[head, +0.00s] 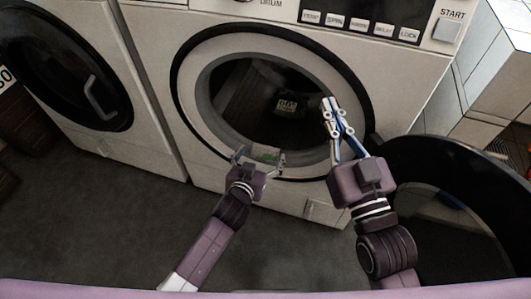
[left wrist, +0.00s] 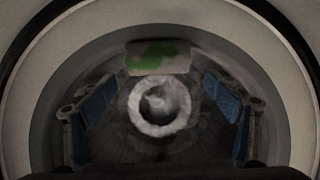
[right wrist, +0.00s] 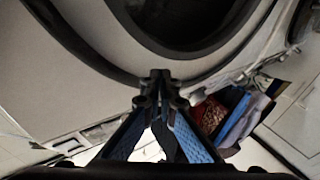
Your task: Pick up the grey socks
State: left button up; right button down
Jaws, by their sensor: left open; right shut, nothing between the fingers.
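In the left wrist view a pale grey, fuzzy, ring-shaped bundle (left wrist: 160,104), which looks like the rolled grey socks, lies inside the open washer drum. My left gripper (head: 258,157) is open at the lower rim of the washer opening. In its wrist view the blue-padded fingers stand apart on both sides of the bundle, with visible gaps; I cannot tell the depth between them. The bundle cannot be made out in the head view. My right gripper (head: 331,106) is shut and empty, raised in front of the right side of the opening; its closed tips (right wrist: 160,76) show in the right wrist view.
A pale thing with a green patch (left wrist: 158,57) is just beyond the bundle. A dark thing with a pale label (head: 287,106) is deeper in the drum. The washer's round dark door (head: 450,215) stands open at right. A second machine with a closed door (head: 62,65) is at left.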

aim_at(266, 152)
pick_arm(q)
jog(key=shift+b+x, duration=0.5)
jog(key=shift+x, duration=0.75)
jog(key=shift+w+d+f, duration=0.1)
jog(key=shift+w+d, duration=0.05)
pick_arm(e)
notch_tip(266, 152, up, 6)
jog(key=s+t+y, duration=0.1)
jog(key=s+t, duration=0.1)
jog(key=t, duration=0.1)
jog(key=shift+s+r, duration=0.2)
jog(key=shift+r, duration=0.05)
pick_arm(q)
jog(key=shift+c, duration=0.4)
pick_arm(e)
jog(key=shift+a, duration=0.1)
pick_arm(q)
jog(key=c, duration=1.2)
jog(key=shift+o, duration=0.2)
pick_arm(e)
jog(key=shift+w+f, duration=0.1)
